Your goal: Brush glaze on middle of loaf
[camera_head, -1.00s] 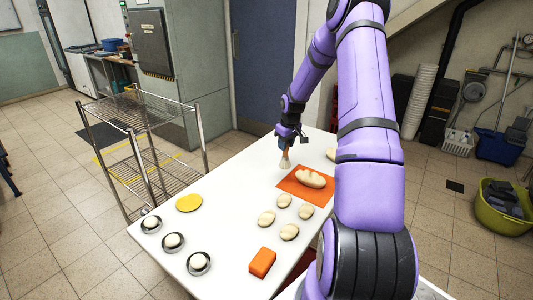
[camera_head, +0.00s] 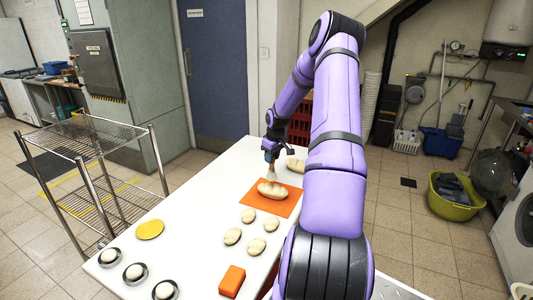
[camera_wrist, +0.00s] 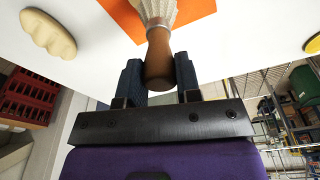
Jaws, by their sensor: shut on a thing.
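A pale loaf (camera_head: 271,190) lies on an orange mat (camera_head: 284,207) on the white table. My gripper (camera_head: 271,157) is shut on the brush's wooden handle (camera_wrist: 158,58). The brush hangs bristles down, and its pale bristles (camera_head: 272,173) are at the loaf's far side in the head view. I cannot tell whether they touch the loaf. In the wrist view the bristles (camera_wrist: 158,10) are cut off by the top edge, over the orange mat (camera_wrist: 122,16). The loaf is hidden there.
Another loaf (camera_head: 296,165) lies behind the mat. Several small dough pieces (camera_head: 248,216), an orange block (camera_head: 232,281), a yellow disc (camera_head: 149,230) and dough in dark round tins (camera_head: 134,273) sit nearer. A wire rack (camera_head: 100,180) stands left of the table.

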